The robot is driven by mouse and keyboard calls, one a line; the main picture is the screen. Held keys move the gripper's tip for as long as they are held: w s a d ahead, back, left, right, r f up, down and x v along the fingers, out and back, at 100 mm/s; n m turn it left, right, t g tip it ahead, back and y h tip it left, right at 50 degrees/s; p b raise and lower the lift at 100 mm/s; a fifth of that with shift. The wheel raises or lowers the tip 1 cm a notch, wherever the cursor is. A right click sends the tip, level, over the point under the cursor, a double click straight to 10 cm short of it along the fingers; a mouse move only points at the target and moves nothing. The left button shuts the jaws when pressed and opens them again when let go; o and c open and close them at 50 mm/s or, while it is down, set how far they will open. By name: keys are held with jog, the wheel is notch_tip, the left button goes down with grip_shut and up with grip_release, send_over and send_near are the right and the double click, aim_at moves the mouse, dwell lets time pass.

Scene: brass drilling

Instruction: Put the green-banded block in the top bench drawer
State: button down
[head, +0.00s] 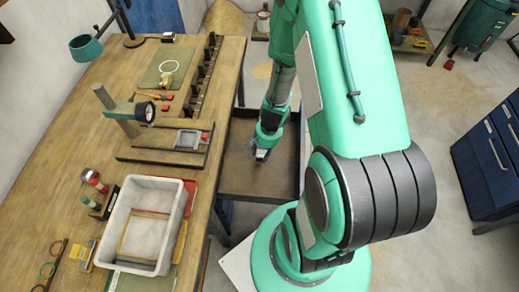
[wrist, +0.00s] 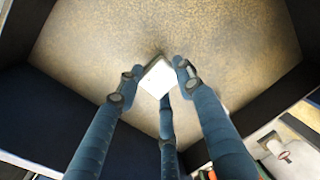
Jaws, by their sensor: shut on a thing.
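My gripper (head: 262,155) is low over the open bench drawer (head: 236,172), on the right side of the bench. In the wrist view its blue fingers (wrist: 158,76) are closed around a small pale block (wrist: 156,80). No green band shows on the side of the block that faces the camera. The drawer's speckled tan floor (wrist: 235,50) lies beyond the block, with dark walls around it. I cannot tell whether the block touches the floor. In the head view the block is too small to make out clearly.
The wooden bench (head: 85,135) stands left of the drawer. A large white bin (head: 116,222), a small grey tray (head: 190,139) and a dark slotted rack (head: 206,78) are on it. A blue cabinet (head: 485,165) stands far right. The drawer floor around the block looks clear.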

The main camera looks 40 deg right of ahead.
jog(key=shift+w+d+f, duration=0.1)
jog(key=shift+w+d, duration=0.2)
jog(key=shift+w, duration=0.45)
jog(key=shift+w+d, duration=0.3)
jog(key=shift+w, duration=0.45)
jog(key=shift+w+d, duration=0.15)
jog(key=shift+w, duration=0.1)
jog(key=shift+w+f, duration=0.15)
jog(key=shift+f, duration=0.15)
jog(key=shift+f+b, duration=0.8)
jog(key=shift+f, duration=0.7)
jog(key=shift+f, duration=0.15)
jog(key=c, duration=1.1)
grip_release()
